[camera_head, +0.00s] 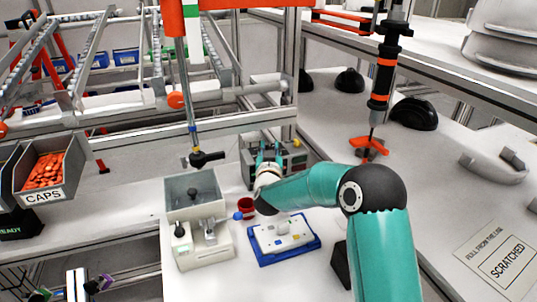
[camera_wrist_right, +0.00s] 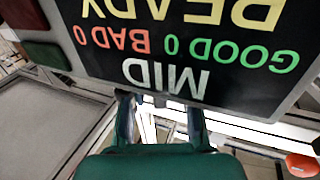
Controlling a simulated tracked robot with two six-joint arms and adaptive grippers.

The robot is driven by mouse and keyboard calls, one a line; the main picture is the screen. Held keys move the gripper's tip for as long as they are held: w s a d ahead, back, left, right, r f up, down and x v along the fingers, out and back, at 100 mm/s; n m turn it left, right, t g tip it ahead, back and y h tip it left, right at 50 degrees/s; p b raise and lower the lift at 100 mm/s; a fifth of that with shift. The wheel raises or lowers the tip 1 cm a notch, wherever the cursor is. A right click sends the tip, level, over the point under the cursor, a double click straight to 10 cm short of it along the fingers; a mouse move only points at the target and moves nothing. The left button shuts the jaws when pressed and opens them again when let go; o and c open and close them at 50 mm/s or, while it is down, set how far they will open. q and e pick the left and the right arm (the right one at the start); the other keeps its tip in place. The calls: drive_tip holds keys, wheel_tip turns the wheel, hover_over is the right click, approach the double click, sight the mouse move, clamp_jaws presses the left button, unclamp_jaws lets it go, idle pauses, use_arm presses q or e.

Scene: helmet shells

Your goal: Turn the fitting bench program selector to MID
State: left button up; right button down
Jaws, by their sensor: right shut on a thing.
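The fitting bench is a grey box unit (camera_head: 293,160) on the white worktop, behind my right arm in the head view. My right gripper (camera_head: 268,158) is at its front, shut on the program selector, which the fingers mostly hide. In the right wrist view, the gripper's two fingers (camera_wrist_right: 158,112) reach up to the lower edge of the unit's dark display panel (camera_wrist_right: 215,75). The panel appears upside down and reads READY, GOOD 0, BAD 0 and MID. The selector's pointer angle cannot be made out.
A blue-edged tray (camera_head: 285,252) and a pale press-like device (camera_head: 203,245) with a blue-knobbed lever stand in front. A red cup (camera_head: 246,205) is close by my wrist. A hanging orange-banded tool (camera_head: 381,80) is at right. A CAPS bin (camera_head: 62,172) stands left.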

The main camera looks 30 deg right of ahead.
drive_tip(key=shift+y, duration=0.3)
drive_tip(key=c, duration=1.2)
unclamp_jaws()
drive_tip(key=shift+v, duration=3.75)
drive_tip(key=shift+w+f, duration=0.1)
drive_tip(key=shift+w, duration=0.05)
drive_tip(key=x, duration=0.7)
drive_tip(key=shift+d, duration=0.1)
